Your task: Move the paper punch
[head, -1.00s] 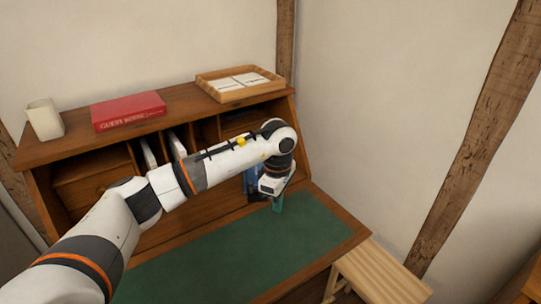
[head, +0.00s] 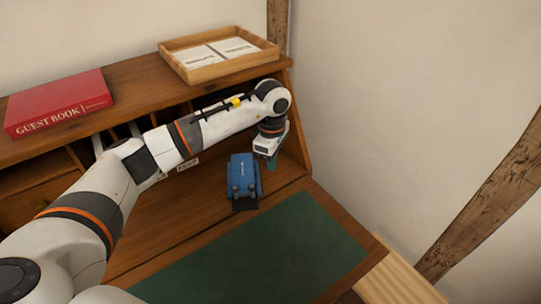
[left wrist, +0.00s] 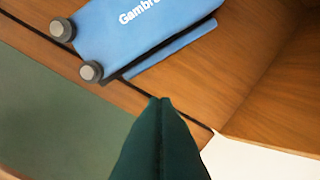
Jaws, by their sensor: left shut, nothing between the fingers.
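The blue paper punch (head: 243,177) stands on the wooden desk surface, at the back edge of the green writing mat. In the left wrist view the punch (left wrist: 150,25) is at the top, with two grey round knobs and white lettering. My left gripper (head: 271,162) is just right of the punch in the head view, pointing down, apart from it. In the left wrist view its dark green fingers (left wrist: 162,125) are together with nothing between them. The fingertips are mostly hidden in the head view. My right gripper is not in view.
The green mat (head: 260,255) is clear. The desk's side panel (head: 298,125) rises close to the right of my gripper. A red guest book (head: 60,103) and a wooden tray (head: 175,62) with cards lie on the top shelf. Pigeonholes open behind my arm.

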